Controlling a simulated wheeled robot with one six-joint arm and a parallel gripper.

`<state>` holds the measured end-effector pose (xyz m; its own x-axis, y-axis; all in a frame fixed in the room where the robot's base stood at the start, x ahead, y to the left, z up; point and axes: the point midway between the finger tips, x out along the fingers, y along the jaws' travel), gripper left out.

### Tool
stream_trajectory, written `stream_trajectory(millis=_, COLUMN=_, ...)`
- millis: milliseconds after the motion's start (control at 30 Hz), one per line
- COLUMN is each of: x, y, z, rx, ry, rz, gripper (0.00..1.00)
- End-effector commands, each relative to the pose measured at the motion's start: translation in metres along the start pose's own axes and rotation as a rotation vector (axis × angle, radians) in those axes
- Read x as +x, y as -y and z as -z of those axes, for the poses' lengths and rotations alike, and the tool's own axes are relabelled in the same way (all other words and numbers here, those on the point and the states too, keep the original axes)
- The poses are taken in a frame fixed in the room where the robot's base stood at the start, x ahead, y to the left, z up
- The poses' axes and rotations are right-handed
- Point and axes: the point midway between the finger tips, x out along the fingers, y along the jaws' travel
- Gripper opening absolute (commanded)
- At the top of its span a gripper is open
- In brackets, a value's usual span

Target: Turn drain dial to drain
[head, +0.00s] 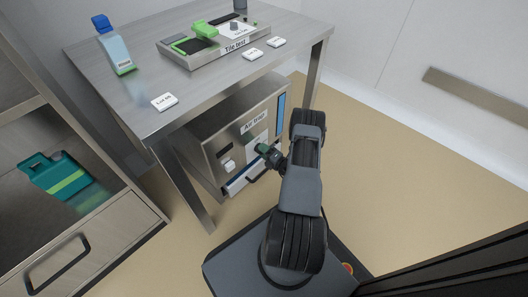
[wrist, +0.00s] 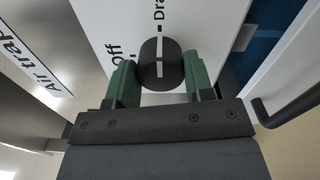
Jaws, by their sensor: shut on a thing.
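The drain dial (wrist: 161,63) is a round black knob with a white line, on a white panel (wrist: 97,22) in the wrist view. The panel carries the words "Off" to the dial's left and "Drain", partly cut off, above it. The white line runs roughly up and down in the picture, toward the dash by "Drain". My gripper (wrist: 161,78) has its green fingers on both sides of the dial, shut on it. In the head view my gripper (head: 266,152) is at the front of the grey "Air trap" unit (head: 205,143), and the dial is hidden there.
A white knob (head: 228,165) sits on the unit's front, left of my gripper. A drawer with a dark handle (head: 257,175) is below. The metal table (head: 140,85) stands above the unit. A shelf cabinet (head: 95,230) is at left; floor is clear at right.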

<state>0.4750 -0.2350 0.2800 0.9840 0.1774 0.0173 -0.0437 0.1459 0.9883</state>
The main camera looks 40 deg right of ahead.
Motion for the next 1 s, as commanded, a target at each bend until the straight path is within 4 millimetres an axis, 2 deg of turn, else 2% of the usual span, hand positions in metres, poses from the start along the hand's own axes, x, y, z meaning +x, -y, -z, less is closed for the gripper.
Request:
stream_trajectory(millis=433, x=-0.0002, y=0.0003, z=0.0002, rx=0.012, ry=0.0, rz=0.001, gripper=0.24)
stream_trajectory(millis=467, x=-0.0002, y=0.0003, z=0.0002, rx=0.012, ry=0.0, rz=0.001, gripper=0.49)
stream_trajectory(millis=700, x=-0.0001, y=0.0002, z=0.0001, rx=0.011, ry=0.0, rz=0.0, gripper=0.72)
stream_trajectory(millis=1000, x=-0.0022, y=-0.0003, z=-0.0004, rx=0.01, ry=0.001, rz=0.001, gripper=0.73)
